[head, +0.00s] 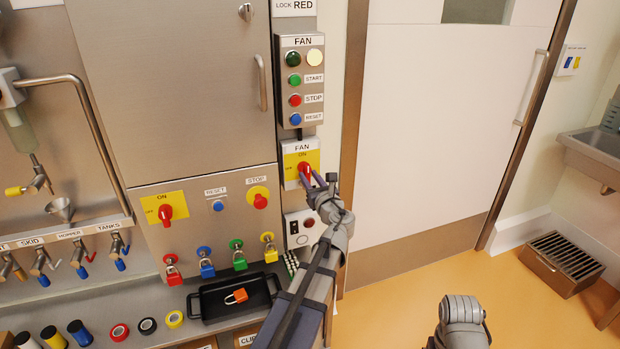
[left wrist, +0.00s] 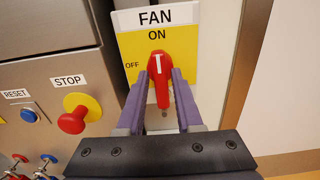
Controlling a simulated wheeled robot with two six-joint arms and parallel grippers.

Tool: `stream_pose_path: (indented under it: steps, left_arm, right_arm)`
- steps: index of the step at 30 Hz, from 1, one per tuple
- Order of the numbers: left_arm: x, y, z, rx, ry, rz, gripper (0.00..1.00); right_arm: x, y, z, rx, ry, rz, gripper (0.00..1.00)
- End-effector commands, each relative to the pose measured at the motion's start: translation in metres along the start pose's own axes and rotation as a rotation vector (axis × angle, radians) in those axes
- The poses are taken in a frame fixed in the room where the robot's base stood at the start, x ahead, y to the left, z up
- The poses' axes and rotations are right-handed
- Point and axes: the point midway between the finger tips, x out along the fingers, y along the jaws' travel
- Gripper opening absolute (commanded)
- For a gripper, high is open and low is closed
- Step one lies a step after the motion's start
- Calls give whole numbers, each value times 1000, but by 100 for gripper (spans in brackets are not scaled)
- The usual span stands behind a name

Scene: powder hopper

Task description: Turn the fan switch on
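The fan switch (head: 305,169) is a red rotary knob on a yellow plate marked FAN, ON and OFF, on the wall panel right of the steel cabinet. In the left wrist view the knob (left wrist: 160,66) stands upright, its white mark pointing up toward ON. My left gripper (head: 319,181) is at the switch, one purple finger on each side of the knob. In the left wrist view the fingertips (left wrist: 161,82) sit close against its sides, and the gripper looks shut on it. My right gripper is not in view; only part of my right arm shows at the lower right.
Above the switch is a FAN button box (head: 302,82). To the left, the cabinet carries another red switch (head: 166,213) and a STOP button (head: 259,197). Below are several padlocks and a black tray (head: 205,306). A white door (head: 430,130) stands to the right.

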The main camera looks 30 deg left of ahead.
Motion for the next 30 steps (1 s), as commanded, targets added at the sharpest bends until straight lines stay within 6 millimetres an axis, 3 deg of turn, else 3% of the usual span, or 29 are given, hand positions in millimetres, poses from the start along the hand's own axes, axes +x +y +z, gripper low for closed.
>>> stream_pose_path:
  steps: [4, 13, 24, 30]
  left_arm:
    - [0, 0, 0, 0, -1, 0, 52]
    - [-4, 0, 0, 0, -1, -1, 52]
    - [-61, 0, 0, 0, -1, -3, 52]
    - [-76, 0, 0, 0, -1, -2, 52]
  right_arm:
    - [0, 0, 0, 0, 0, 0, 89]
    - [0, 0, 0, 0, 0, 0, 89]
    - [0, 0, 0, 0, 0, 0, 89]
    - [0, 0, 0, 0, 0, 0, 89]
